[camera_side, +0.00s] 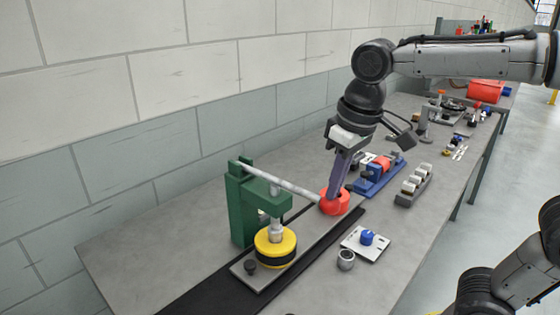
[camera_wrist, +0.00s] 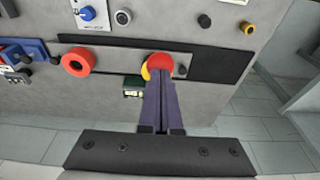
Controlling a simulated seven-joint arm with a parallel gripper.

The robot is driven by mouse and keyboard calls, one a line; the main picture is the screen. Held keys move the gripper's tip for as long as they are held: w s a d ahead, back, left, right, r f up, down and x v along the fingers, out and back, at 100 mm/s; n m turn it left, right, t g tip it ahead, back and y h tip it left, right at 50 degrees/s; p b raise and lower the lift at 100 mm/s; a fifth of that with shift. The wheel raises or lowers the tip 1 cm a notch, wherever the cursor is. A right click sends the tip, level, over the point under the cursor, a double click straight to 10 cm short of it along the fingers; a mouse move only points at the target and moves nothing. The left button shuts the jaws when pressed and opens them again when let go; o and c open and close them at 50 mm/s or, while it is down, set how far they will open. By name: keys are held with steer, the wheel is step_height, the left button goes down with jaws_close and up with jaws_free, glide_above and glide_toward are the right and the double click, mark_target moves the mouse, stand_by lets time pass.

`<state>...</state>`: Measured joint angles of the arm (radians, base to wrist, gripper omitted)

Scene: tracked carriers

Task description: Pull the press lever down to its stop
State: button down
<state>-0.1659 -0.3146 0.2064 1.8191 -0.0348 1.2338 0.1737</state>
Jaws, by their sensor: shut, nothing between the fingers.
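The green press (camera_side: 242,210) stands on the bench, its grey lever bar (camera_side: 280,179) slanting down to the right in the side view. The bar's far end is lost against red beside my fingertips. In the wrist view a red ball knob (camera_wrist: 163,61) lies just beyond the tips of my gripper (camera_wrist: 160,76), and part of the green press (camera_wrist: 132,84) shows left of the fingers. My gripper (camera_side: 335,195) is shut and empty, pointing down. Whether it touches the knob I cannot tell. A yellow disc (camera_side: 275,243) sits under the press ram.
A red ring (camera_wrist: 77,61) sits on the same carrier plate (camera_side: 309,238) as the yellow disc, over a black track (camera_side: 205,290). A blue fixture (camera_side: 376,176), a block of rollers (camera_side: 414,185) and a blue-knobbed plate (camera_side: 366,241) stand nearby. A wall runs behind.

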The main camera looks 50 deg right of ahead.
mark_target(336, 200)
steer(key=shift+s+f, duration=0.15)
steer(key=shift+f, duration=1.55)
stand_by(1.4)
step_height(336, 200, up, 14)
stand_by(1.9)
steer(key=shift+d+r, duration=0.1)
steer(key=shift+r, duration=0.05)
stand_by(0.3)
steer(key=s+d+f+t, duration=0.1)
steer(key=s+d+f, duration=0.2)
steer(key=s+f, duration=0.35)
steer(key=s+f+t, duration=0.2)
steer(key=s+f, duration=0.3)
steer(key=f, duration=0.5)
steer(key=shift+d+f, duration=0.35)
steer(key=shift+d, duration=0.05)
